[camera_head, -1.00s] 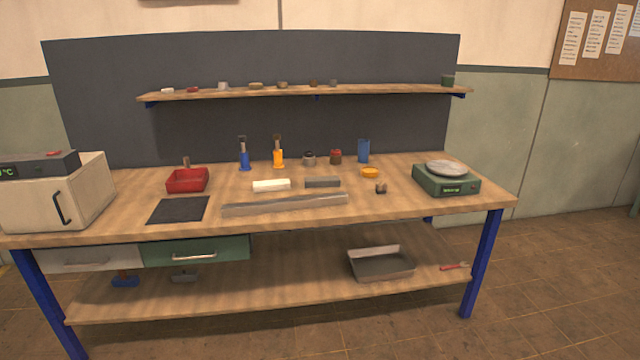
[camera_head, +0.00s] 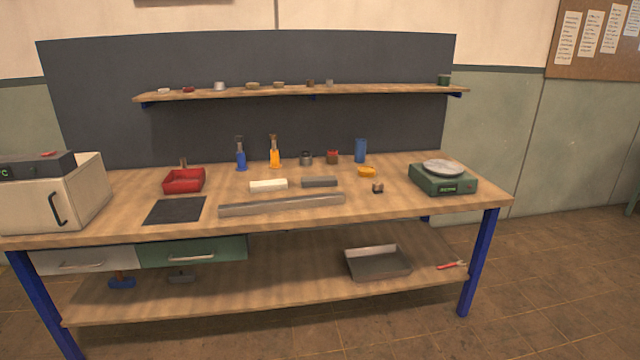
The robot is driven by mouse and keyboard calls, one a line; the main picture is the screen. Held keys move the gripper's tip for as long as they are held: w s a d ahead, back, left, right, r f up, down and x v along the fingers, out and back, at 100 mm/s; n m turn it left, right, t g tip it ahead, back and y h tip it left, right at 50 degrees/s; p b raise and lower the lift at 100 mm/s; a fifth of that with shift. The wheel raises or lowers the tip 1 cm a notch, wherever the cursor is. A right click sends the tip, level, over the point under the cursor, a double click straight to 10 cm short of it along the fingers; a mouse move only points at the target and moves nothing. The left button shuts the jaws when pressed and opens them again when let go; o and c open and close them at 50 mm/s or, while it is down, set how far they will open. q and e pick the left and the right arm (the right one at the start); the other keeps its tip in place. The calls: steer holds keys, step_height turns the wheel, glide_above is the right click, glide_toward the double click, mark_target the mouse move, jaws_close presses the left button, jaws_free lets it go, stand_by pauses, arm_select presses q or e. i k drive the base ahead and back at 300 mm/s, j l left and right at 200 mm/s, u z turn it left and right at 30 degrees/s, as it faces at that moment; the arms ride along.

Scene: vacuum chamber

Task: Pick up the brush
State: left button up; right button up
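I cannot pick out the brush for certain. A small dark-and-tan item (camera_head: 377,187) stands on the workbench top (camera_head: 420,208) left of the green scale; it is too small to identify. A blue upright item (camera_head: 241,158) and an orange upright item (camera_head: 274,157), both with darker narrow tops, stand towards the back of the bench. A red tray (camera_head: 183,182) sits at the left, with a thin brownish upright piece (camera_head: 183,162) at its back edge. Neither of my grippers is in view.
A white oven (camera_head: 85,195) is at the left end, a green scale (camera_head: 442,180) at the right. A long grey bar (camera_head: 282,204) lies along the front beside a dark mat (camera_head: 175,210). A metal tray (camera_head: 377,265) is on the lower shelf. The floor in front is clear.

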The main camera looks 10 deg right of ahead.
mark_target(377, 187)
steer(key=i+l, duration=0.15)
steer(key=i, duration=0.25)
steer(key=i+l, duration=0.15)
steer(key=i, duration=0.2)
steer(key=i+l, duration=0.15)
steer(key=i, duration=0.25)
